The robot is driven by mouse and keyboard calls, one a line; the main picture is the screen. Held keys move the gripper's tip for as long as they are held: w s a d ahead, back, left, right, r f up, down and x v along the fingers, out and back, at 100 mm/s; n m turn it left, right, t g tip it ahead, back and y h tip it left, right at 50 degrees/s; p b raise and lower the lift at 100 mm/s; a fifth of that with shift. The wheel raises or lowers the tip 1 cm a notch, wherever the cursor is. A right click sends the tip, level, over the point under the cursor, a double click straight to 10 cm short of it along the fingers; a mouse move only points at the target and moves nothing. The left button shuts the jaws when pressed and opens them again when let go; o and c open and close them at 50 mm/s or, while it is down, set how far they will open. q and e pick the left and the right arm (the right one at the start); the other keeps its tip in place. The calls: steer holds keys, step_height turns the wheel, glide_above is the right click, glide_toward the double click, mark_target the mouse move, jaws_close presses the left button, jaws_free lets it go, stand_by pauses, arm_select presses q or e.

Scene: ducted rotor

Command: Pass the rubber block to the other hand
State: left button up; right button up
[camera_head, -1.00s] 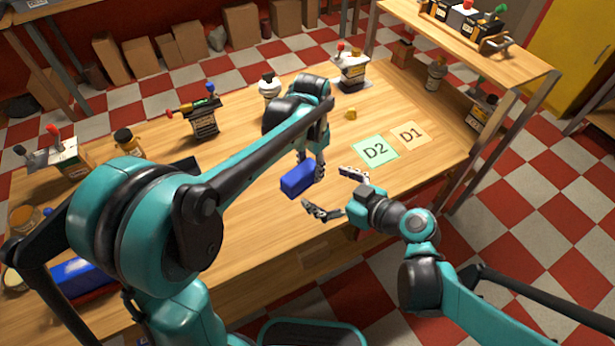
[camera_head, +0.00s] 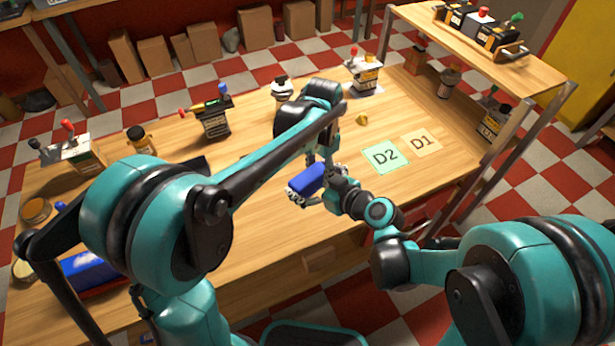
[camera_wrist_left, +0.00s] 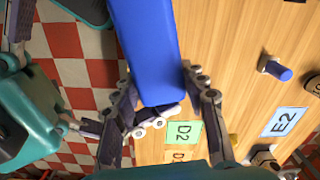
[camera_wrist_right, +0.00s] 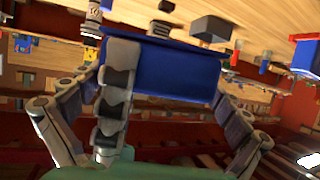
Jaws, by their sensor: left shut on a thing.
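The rubber block (camera_head: 309,179) is blue and long, held above the table near its front edge. My left gripper (camera_head: 320,162) is shut on it from above; in the left wrist view the block (camera_wrist_left: 148,50) lies between its fingers. My right gripper (camera_head: 304,196) is at the block from the front right. In the right wrist view the block (camera_wrist_right: 175,72) lies across the space between the right gripper's spread fingers (camera_wrist_right: 165,92), with one finger overlapping its left part. Contact on the right side cannot be told.
The table holds a green D2 card (camera_head: 385,156), an orange D1 card (camera_head: 422,142) and a small yellow piece (camera_head: 362,119). Several bottles and switch boxes stand along the back and left. A wooden shelf (camera_head: 480,50) rises at the right.

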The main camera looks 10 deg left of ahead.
steer(key=shift+s+a, duration=0.2)
steer(key=c, duration=0.7)
steer(key=o, duration=0.8)
